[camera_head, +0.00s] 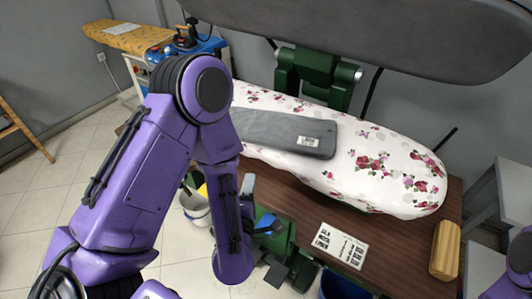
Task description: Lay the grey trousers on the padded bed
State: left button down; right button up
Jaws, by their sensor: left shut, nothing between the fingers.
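The grey trousers (262,131) lie folded and flat on the padded bed (390,175), with a white label near their right end. The bed has a white cover with pink and red flowers. My left arm hides the left end of the trousers and of the bed. My left gripper (267,229) is low in front of the bed, apart from the trousers, shut and empty. It is dark and partly hidden behind my forearm. Only a purple piece of my right arm shows at the lower right edge; its gripper is out of view.
The grey upper press plate (400,35) hangs raised over the bed. A brown table (300,205) bears a printed card (340,245) and a wooden block (445,250). A bucket (195,207) stands on the floor. A yellow ironing board (125,35) is at the back left.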

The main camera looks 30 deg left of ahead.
pick_arm(q)
jog(key=b, duration=0.6)
send_near(268, 146)
jog(key=a, duration=0.3)
jog(key=w+p, duration=0.3)
jog(key=w, duration=0.2)
jog(key=shift+w+d+r+p, duration=0.15)
jog(key=shift+r+p, duration=0.1)
jog(key=shift+p, duration=0.1)
jog(key=shift+w+d, duration=0.25)
jog(key=shift+w, duration=0.15)
jog(key=shift+f, duration=0.1)
jog(key=shift+w, duration=0.1)
